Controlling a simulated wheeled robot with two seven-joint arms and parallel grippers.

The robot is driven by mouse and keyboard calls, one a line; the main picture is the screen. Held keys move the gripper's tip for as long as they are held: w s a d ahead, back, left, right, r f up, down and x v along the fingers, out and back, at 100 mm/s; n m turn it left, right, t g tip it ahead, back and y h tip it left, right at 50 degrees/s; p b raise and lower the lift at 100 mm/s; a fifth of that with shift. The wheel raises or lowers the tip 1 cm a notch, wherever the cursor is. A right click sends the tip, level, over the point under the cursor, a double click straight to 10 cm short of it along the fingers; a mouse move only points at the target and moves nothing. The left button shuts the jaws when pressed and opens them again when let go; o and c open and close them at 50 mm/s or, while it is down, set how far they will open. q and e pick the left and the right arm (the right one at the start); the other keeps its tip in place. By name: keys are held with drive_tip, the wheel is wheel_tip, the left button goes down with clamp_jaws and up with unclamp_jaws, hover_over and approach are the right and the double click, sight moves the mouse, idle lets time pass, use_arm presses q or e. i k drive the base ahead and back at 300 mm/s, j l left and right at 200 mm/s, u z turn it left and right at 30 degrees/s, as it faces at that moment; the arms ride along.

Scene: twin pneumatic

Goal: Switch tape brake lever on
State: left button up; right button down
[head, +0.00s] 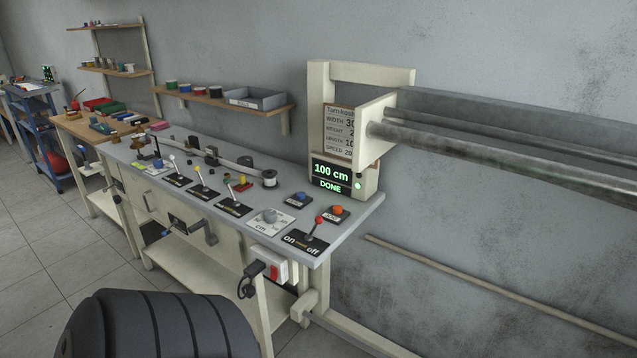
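A lever with a red knob (319,219) stands on a black plate (292,239) marked "on" at the left and "off" at the right, near the console's front right corner. It leans toward the "off" side. Neither of my grippers shows.
A display (331,177) reads "100 cm DONE". A red switch box (272,267) hangs at the front. Floor (40,265) is clear at left.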

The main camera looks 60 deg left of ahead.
sight(318, 220)
drive_tip(key=u, duration=1.75)
